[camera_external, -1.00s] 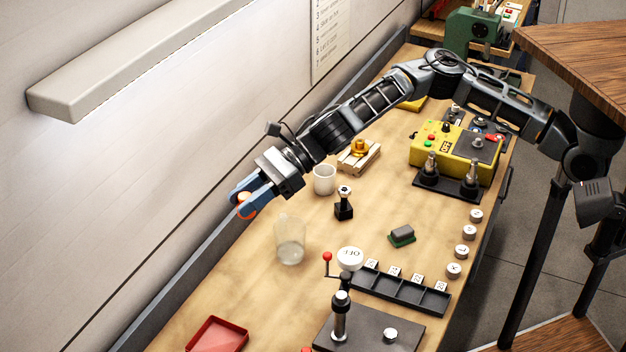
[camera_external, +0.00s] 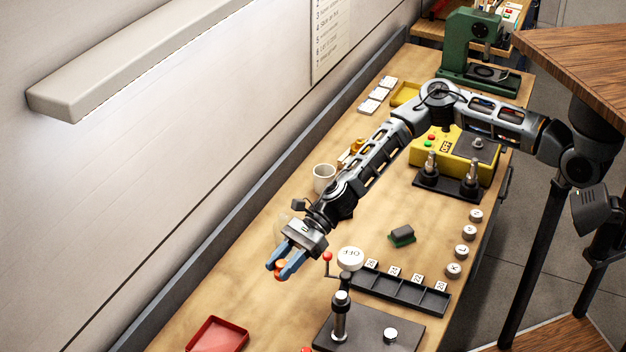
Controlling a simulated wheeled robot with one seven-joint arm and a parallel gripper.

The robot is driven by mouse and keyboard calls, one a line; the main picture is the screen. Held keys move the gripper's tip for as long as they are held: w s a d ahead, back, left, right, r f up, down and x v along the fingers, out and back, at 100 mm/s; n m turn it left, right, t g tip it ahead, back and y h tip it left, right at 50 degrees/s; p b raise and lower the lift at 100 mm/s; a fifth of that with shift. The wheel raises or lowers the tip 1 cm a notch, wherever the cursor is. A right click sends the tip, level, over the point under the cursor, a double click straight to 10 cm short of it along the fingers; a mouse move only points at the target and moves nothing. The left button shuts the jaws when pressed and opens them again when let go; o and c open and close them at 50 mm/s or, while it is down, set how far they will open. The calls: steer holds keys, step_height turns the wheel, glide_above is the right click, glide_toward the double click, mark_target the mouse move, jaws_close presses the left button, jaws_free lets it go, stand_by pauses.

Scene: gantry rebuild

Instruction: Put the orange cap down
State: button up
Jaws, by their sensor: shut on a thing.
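The orange cap (camera_external: 281,276) is held between the blue fingertips of my gripper (camera_external: 279,269). My gripper is shut on it, pointing down toward the front-left part of the wooden bench (camera_external: 262,312). The cap appears above the bench top; its exact height cannot be told. Most of the cap is hidden by the fingers.
A clear glass (camera_external: 283,222) is mostly hidden behind my gripper. A white mug (camera_external: 324,178) stands behind my forearm. A red tray (camera_external: 217,335) lies at the front left.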

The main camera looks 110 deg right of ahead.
steer(key=s+d+f, duration=0.3)
steer(key=f, duration=0.1)
glide_above(292, 301)
step_height(292, 301, down, 6)
steer(key=shift+f+p, duration=0.1)
steer(key=shift+p, duration=0.25)
steer(key=shift+s+f, duration=0.1)
steer(key=shift+f, duration=2.05)
steer(key=shift+f, duration=0.15)
steer(key=o, duration=1)
steer(key=b+v, duration=0.1)
steer(key=v, duration=1.1)
steer(key=shift+a, duration=0.1)
